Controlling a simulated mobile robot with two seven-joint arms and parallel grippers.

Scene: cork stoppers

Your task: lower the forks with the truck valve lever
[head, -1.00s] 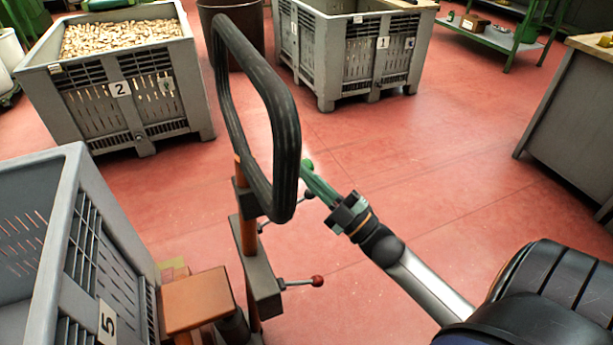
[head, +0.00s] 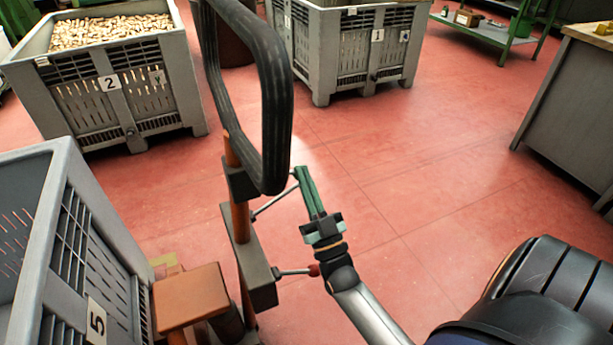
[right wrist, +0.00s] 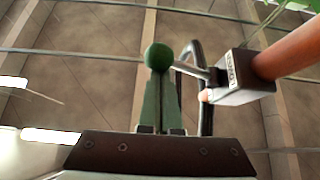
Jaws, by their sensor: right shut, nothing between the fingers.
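The truck's valve block (head: 262,285) sits on the orange post (head: 241,215) below the black loop handle (head: 277,120). A thin upper lever (head: 272,203) runs up and right from the post toward my right gripper (head: 301,172). A lower lever ends in a red knob (head: 314,270), close beside my right wrist. My right gripper is shut and empty, its green fingers pointing up. In the right wrist view, a green ball (right wrist: 158,57) sits at the fingertips; I cannot tell whether they touch. A labelled block (right wrist: 232,78) is right of it. The forks are hidden. My left gripper is not in view.
Crate 5 (head: 62,235) stands close at the left. Crate 2 (head: 115,85), full of corks (head: 110,30), and crate 1 (head: 345,55) stand farther back. A grey cabinet (head: 575,105) is at the right. The red floor between is clear.

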